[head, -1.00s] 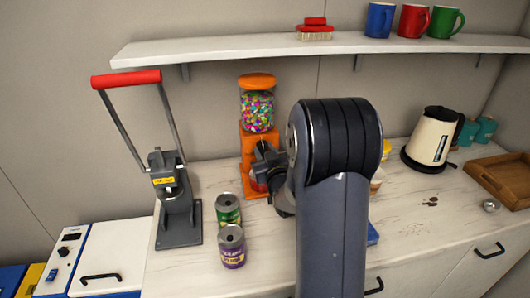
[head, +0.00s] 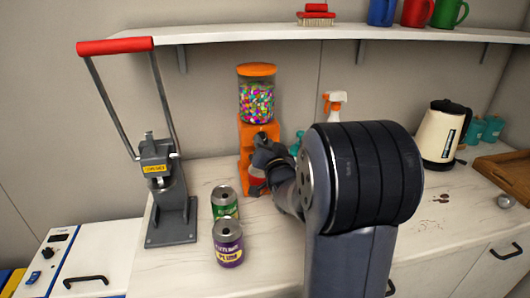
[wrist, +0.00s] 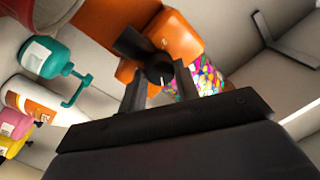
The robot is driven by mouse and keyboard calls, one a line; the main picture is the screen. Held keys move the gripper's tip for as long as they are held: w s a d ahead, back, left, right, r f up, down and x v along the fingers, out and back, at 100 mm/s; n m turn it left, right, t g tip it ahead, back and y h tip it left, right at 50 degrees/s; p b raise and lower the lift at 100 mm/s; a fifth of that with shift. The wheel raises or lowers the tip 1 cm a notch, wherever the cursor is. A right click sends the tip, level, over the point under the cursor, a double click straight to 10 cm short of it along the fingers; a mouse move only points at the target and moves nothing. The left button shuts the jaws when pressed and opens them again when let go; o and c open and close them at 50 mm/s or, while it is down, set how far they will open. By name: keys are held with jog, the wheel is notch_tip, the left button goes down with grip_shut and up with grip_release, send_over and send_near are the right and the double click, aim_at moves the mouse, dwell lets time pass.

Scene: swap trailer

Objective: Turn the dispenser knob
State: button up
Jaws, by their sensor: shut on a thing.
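The orange candy dispenser (head: 246,134) stands upright on the counter in the head view, its clear jar full of coloured candies under an orange lid. In the wrist view its orange body (wrist: 176,38) is tilted by the camera angle. The black dispenser knob (wrist: 152,58) sits on the front of that body, between my fingers. My gripper (wrist: 157,88) is shut on the knob. In the head view my gripper (head: 264,158) is at the dispenser's front, and my arm hides the dispenser's lower right side.
A green can (head: 224,203) and a purple can (head: 228,244) stand in front of the dispenser. A can press with a red handle (head: 115,46) is at left. A spray bottle (head: 334,108) and a kettle (head: 441,135) are at right. A shelf (head: 290,33) runs above.

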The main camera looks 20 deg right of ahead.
jog(key=shift+m+b, duration=0.5)
jog(key=shift+m, duration=0.3)
jog(key=o, duration=1)
jog(key=shift+c, duration=0.2)
jog(key=s+a+b, duration=0.1)
jog(key=s, duration=0.9)
jog(key=shift+s+a+f, duration=0.25)
jog(key=shift+s+f, duration=0.1)
jog(key=shift+f, duration=0.05)
